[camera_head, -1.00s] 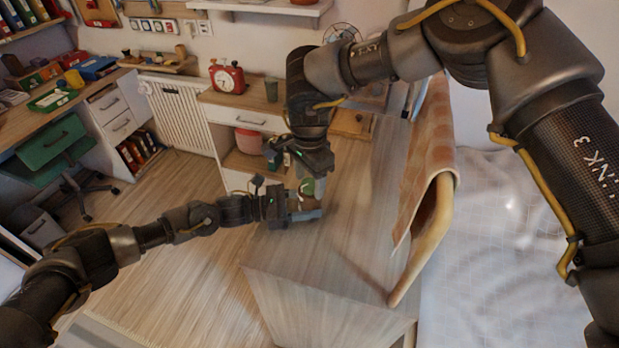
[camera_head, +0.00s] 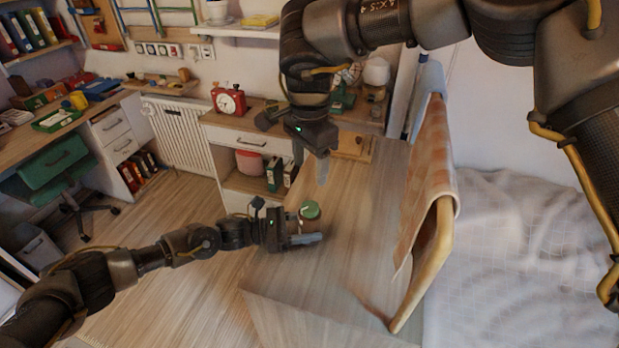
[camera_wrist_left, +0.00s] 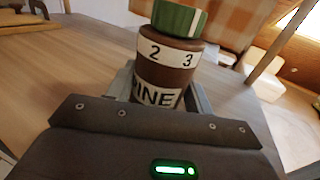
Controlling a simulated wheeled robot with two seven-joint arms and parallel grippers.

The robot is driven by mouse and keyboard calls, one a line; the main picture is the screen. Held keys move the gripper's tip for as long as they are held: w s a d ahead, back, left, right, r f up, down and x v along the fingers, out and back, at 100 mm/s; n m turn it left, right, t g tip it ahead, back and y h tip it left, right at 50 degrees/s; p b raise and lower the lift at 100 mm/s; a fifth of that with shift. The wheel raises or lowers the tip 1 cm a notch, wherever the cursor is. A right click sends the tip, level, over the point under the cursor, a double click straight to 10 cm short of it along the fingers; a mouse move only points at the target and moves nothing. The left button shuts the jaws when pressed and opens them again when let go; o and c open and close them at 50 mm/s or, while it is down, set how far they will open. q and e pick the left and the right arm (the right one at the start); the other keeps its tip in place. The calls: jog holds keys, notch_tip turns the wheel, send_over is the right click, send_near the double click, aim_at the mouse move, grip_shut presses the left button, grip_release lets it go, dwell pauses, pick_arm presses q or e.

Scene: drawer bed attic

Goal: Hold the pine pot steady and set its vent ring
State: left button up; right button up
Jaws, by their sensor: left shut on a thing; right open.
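The pine pot (camera_wrist_left: 166,72) is a brown cylinder with white bands showing "2 3" and "INE", topped by a green ring (camera_wrist_left: 180,18) with a white mark. In the head view its green top (camera_head: 310,209) shows above the wooden surface (camera_head: 335,270). My left gripper (camera_head: 306,239) is shut around the pot's lower body, and the pot stands upright between its fingers. My right gripper (camera_head: 322,172) is open and empty, above and beyond the pot, apart from the green ring. The pot's lower part is hidden by my left gripper.
A wooden rail with an orange checked cloth (camera_head: 431,170) stands right of the pot. A red clock (camera_head: 229,101) sits on the cabinet behind. A bed (camera_head: 530,250) lies at the right. The near part of the wooden surface is clear.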

jog(key=shift+r, duration=0.35)
pick_arm(q)
jog(key=o, duration=1.1)
